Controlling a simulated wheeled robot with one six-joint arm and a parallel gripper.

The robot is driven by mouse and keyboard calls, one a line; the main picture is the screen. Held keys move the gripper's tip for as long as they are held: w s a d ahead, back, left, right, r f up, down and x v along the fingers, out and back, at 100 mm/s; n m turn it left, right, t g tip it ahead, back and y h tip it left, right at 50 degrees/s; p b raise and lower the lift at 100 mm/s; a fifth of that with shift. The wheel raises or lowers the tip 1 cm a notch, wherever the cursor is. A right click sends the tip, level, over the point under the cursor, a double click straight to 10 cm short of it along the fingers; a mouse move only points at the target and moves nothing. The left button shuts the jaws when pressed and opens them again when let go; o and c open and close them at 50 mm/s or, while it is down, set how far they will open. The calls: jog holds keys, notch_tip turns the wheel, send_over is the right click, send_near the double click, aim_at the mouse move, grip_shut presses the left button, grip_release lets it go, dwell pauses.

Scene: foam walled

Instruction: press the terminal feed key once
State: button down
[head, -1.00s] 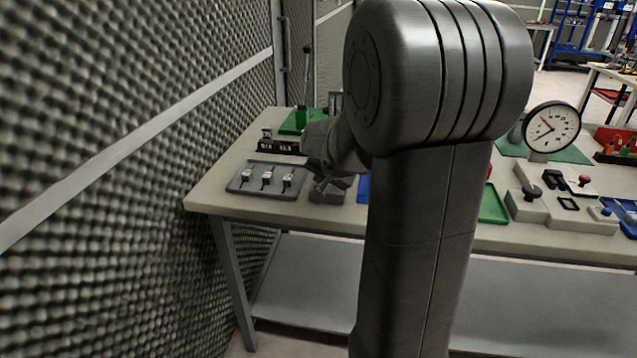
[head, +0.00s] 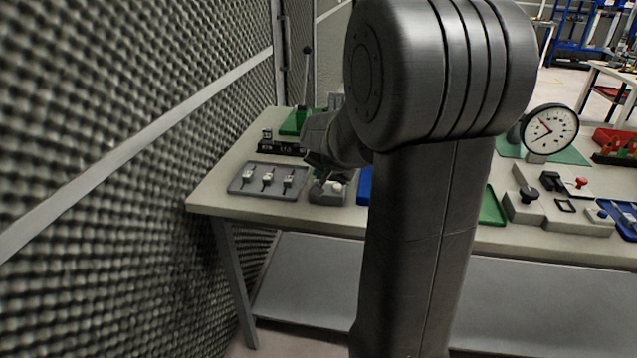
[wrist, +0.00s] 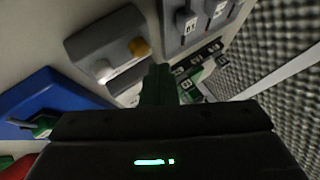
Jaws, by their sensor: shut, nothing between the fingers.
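A small grey box (head: 328,196) stands near the table's front edge, right of a grey panel. In the wrist view the box (wrist: 88,42) carries a pale rounded key (wrist: 103,70) and a yellow-orange round piece (wrist: 139,47). No label on it is readable, so I cannot tell for sure that this is the terminal feed key. My gripper (wrist: 158,80) is shut and empty, its fingertips beside the box in the wrist picture. In the head view my gripper (head: 319,170) is partly hidden and close above the box; I cannot see contact.
A grey panel with several switches (head: 268,179) lies left of the box. Behind it are a black labelled strip (head: 281,148) and a green-based lever (head: 296,122). A blue tray (wrist: 52,97) is on the box's other side. A textured foam wall (head: 120,220) bounds the left.

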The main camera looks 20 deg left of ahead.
notch_tip(320, 180, up, 5)
jog(key=p, duration=0.3)
jog(key=shift+f, duration=0.2)
dwell(0.6)
